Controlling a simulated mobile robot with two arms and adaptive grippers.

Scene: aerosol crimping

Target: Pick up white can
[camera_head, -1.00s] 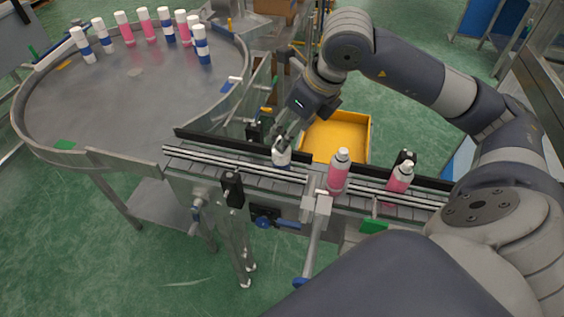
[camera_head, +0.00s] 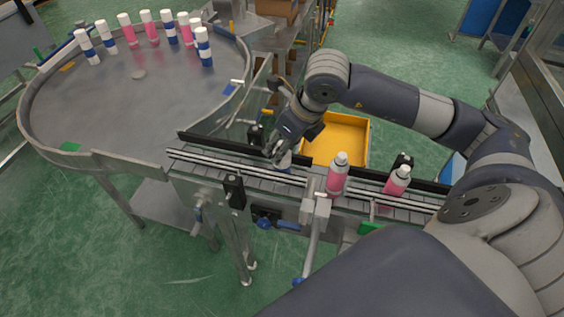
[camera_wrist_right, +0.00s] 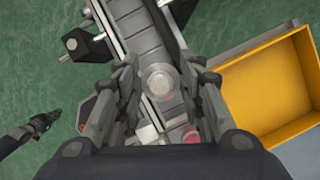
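The white can (camera_head: 286,162) stands upright on the conveyor, largely covered by my right gripper in the head view. In the right wrist view the round top of the can (camera_wrist_right: 159,82) lies between the two fingers. My right gripper (camera_head: 278,157) is low over the conveyor. Its fingers (camera_wrist_right: 162,88) are spread on either side of the can, with a visible gap at each side. A dark, gripper-like part at the left of the wrist view seems to be my left gripper (camera_wrist_right: 42,124); its fingers are too small to read.
Two pink cans with white tops stand on the conveyor to the right, one nearer (camera_head: 337,176) and one farther (camera_head: 397,183). A yellow bin (camera_head: 358,124) is behind the conveyor. A round table (camera_head: 130,105) at left holds several cans. Black rails (camera_head: 215,142) edge the conveyor.

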